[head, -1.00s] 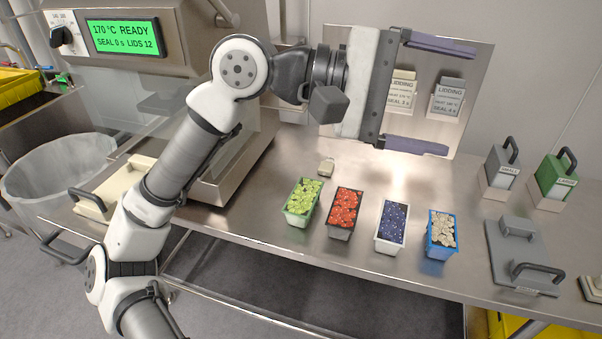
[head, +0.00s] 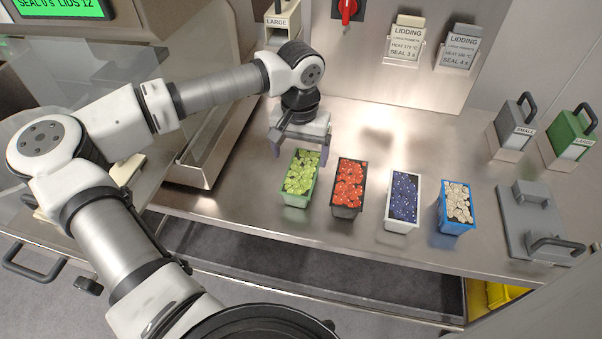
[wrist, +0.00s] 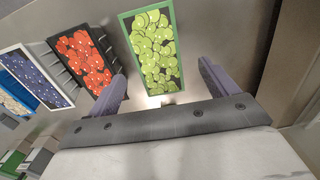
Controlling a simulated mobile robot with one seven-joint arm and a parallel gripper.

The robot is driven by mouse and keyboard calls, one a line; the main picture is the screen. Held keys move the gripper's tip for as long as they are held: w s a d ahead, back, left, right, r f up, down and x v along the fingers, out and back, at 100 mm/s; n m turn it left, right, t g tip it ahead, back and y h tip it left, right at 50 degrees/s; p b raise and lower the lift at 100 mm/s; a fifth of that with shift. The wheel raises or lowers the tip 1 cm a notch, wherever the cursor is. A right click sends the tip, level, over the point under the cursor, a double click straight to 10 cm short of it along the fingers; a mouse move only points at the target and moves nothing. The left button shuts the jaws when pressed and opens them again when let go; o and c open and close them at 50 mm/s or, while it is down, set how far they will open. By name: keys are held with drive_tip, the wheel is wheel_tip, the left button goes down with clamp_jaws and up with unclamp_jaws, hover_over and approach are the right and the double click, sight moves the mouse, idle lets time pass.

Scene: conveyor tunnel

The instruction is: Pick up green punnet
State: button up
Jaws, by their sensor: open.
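The green punnet (head: 294,202) holds pale green sliced pieces and stands upright on the steel bench, leftmost in a row of punnets. In the wrist view its green rim (wrist: 131,62) shows ahead, lying between the lines of the two fingers. My gripper (head: 300,147) is at the punnet's far end, fingers pointing down, open and empty. In the wrist view the purple fingers of my gripper (wrist: 163,72) are spread wider than the punnet. I cannot tell how far above the bench the fingertips are.
A dark punnet of red pieces (head: 346,212) stands close on the right. Beyond it are a white punnet (head: 399,225) of dark blue pieces and a blue punnet (head: 454,229) of pale pieces. The sealing machine is at left. The bench's front edge is close.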

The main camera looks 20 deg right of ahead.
sight(302, 171)
wheel_tip(302, 171, down, 4)
drive_tip(key=shift+r, duration=0.2)
drive_tip(key=shift+d+f+p, duration=0.15)
drive_tip(key=shift+f+p, duration=0.45)
drive_tip(key=shift+f, duration=0.8)
drive_tip(key=shift+d+f+p, duration=0.1)
drive_tip(key=shift+f+p, duration=0.5)
drive_tip(key=shift+f, duration=0.75)
drive_tip(key=shift+c, duration=0.3)
drive_tip(key=c, duration=1.1)
drive_tip(key=shift+o, duration=0.2)
drive_tip(key=shift+r, duration=0.1)
wheel_tip(302, 171, up, 20)
drive_tip(key=b, duration=0.3)
drive_tip(key=o, duration=0.6)
drive_tip(key=shift+c, duration=0.2)
drive_tip(key=c, duration=0.8)
